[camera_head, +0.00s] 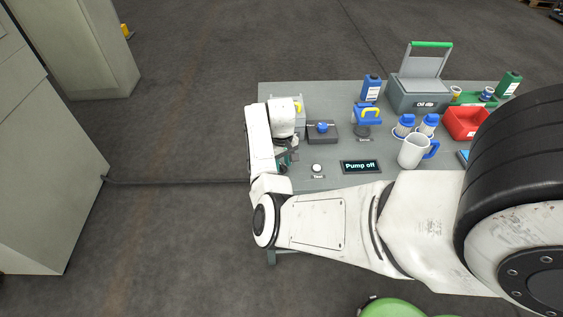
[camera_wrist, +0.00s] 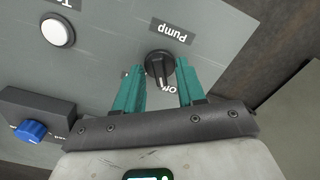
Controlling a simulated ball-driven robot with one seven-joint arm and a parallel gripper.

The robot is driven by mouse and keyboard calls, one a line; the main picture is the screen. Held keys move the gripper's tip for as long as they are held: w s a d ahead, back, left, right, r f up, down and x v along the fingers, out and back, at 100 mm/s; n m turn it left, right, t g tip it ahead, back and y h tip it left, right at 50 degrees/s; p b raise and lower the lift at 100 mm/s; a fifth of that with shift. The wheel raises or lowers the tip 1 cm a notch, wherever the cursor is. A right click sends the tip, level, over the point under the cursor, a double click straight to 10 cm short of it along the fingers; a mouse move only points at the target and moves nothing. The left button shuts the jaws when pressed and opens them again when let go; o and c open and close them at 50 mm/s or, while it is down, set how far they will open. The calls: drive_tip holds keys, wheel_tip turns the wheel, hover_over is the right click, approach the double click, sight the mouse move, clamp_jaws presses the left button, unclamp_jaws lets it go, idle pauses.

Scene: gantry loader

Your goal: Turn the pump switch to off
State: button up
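The pump switch (camera_wrist: 160,67) is a black rotary knob on the grey panel in the wrist view, beside an upside-down "Pump" label. An "ON" mark shows just below it in that picture; any off mark is hidden or out of sight. My gripper (camera_wrist: 159,68) has its two teal fingers parted, one on either side of the knob. I cannot tell whether they touch it. In the head view my gripper (camera_head: 291,157) is at the table's left edge, and my arm hides the switch.
A white Test button (camera_head: 317,168) and a blue knob (camera_head: 322,127) on a dark box are close to my gripper.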

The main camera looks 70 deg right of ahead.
wheel_tip(320, 180, up, 11)
idle(0.5)
drive_tip(key=shift+f, duration=0.2)
idle(0.3)
drive_tip(key=s+a+f+n, duration=0.2)
drive_tip(key=s+a, duration=0.2)
drive_tip(key=a, duration=0.6)
drive_tip(key=s+a+f+n, duration=0.2)
drive_tip(key=s+a, duration=0.2)
drive_tip(key=a, duration=0.7)
drive_tip(key=s+a+f+n+t, duration=0.1)
drive_tip(key=s+a+f+n, duration=0.1)
drive_tip(key=a, duration=0.9)
drive_tip(key=shift+s+f+n, duration=0.25)
drive_tip(key=shift+s+n, duration=0.25)
drive_tip(key=shift+s, duration=0.5)
drive_tip(key=shift+d, duration=0.15)
